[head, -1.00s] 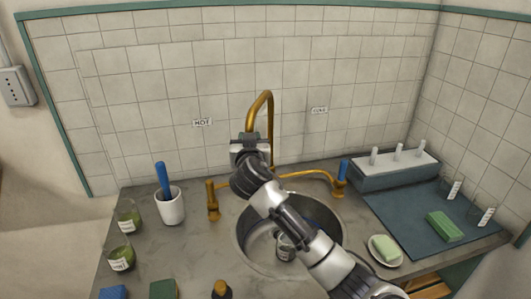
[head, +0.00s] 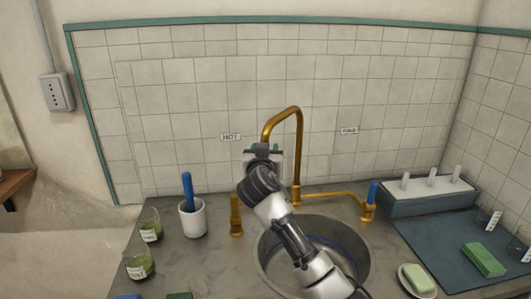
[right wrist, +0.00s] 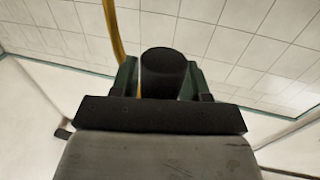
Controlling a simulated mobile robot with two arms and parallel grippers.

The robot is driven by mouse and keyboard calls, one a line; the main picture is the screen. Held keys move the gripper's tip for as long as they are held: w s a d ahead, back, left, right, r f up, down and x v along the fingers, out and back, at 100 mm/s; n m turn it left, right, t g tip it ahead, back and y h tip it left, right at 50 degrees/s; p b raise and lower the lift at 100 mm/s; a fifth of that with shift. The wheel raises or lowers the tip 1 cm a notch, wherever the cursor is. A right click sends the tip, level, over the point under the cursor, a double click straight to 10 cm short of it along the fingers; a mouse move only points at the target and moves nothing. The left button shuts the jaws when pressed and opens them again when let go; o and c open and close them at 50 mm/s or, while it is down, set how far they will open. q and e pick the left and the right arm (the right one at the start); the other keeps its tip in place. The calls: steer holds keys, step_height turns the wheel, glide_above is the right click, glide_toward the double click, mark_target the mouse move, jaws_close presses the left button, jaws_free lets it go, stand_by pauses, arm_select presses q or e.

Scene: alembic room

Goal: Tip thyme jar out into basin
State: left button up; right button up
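The basin (head: 360,262) is a round steel sink in the counter, partly covered by my right arm. My right gripper (head: 263,150) is raised above the basin's back edge, in front of the tap. A dark round thing (right wrist: 163,70) shows between its dark finger parts in the right wrist view. I cannot tell whether it is a held jar. Two glass jars with green contents stand at the counter's left, a back one (head: 150,228) and a front one (head: 140,265). Their labels are too small to read surely, so I cannot pick out the thyme jar. My left gripper is out of view.
A brass tap (head: 297,150) rises behind the basin, with a brass handle post (head: 236,215) and a blue-topped one (head: 370,200). A white cup (head: 193,218) holds a blue-handled tool.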

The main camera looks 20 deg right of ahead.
steer(key=shift+o, duration=0.8)
steer(key=b+v, duration=0.2)
steer(key=v, duration=0.8)
steer(key=shift+s+a+b, duration=0.2)
steer(key=shift+s+b, duration=0.1)
steer(key=shift+s, duration=0.05)
steer(key=shift+f, duration=0.1)
